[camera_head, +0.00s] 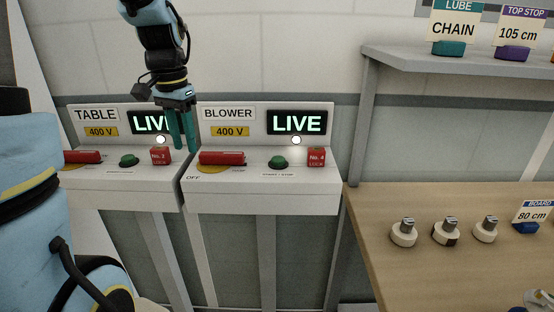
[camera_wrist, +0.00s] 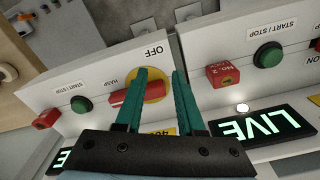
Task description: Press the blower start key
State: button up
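The blower panel (camera_head: 230,195) is white, with a BLOWER 400 V label and a lit LIVE sign (camera_head: 296,122). Its green START/STOP key (camera_head: 278,162) sits right of a red rotary handle (camera_head: 222,158) on a yellow disc. In the wrist view the picture is turned, so the blower's green key (camera_wrist: 82,104) is left of its red handle (camera_wrist: 137,97). My gripper (camera_head: 187,149) points down at the gap between the two panels, left of the blower key and apart from it.
The TABLE panel (camera_head: 125,195) stands at left with its own green key (camera_head: 129,160) and red No. 2 lock (camera_head: 160,156). A red No. 4 lock (camera_head: 316,157) is right of the blower key. A wooden bench (camera_head: 375,215) and shelf (camera_head: 440,60) stand at right.

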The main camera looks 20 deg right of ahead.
jog(key=d+r+m+b, duration=0.1)
jog(key=d+m, duration=0.1)
jog(key=d, duration=0.2)
jog(key=w+d+r+m, duration=0.1)
jog(key=d+m, duration=0.1)
jog(key=d, duration=0.1)
jog(key=d+r+m+b, duration=0.1)
jog(key=d+m, duration=0.1)
jog(key=d, duration=0.2)
jog(key=shift+w+d+r+m+g+b, duration=0.3)
jog(key=shift+w+d+r, duration=0.05)
jog(key=shift+r, duration=0.05)
jog(key=c, duration=0.4)
jog(key=s+d+r+m, duration=0.1)
jog(key=d+m, duration=0.1)
jog(key=d, duration=0.1)
jog(key=s+d+r+m+b, duration=0.1)
jog(key=d+r+m, duration=0.1)
jog(key=d, duration=0.1)
jog(key=s+d+r+m+b, duration=0.1)
jog(key=d+r+m, duration=0.1)
jog(key=d, duration=0.2)
jog(key=shift+s+g+y, duration=0.1)
jog(key=shift+g+y, duration=0.2)
jog(key=shift+g, duration=0.1)
grip_shut()
jog(key=shift+s+d+r+m, duration=0.15)
jog(key=shift+r+m, duration=0.05)
jog(key=shift+m, duration=0.2)
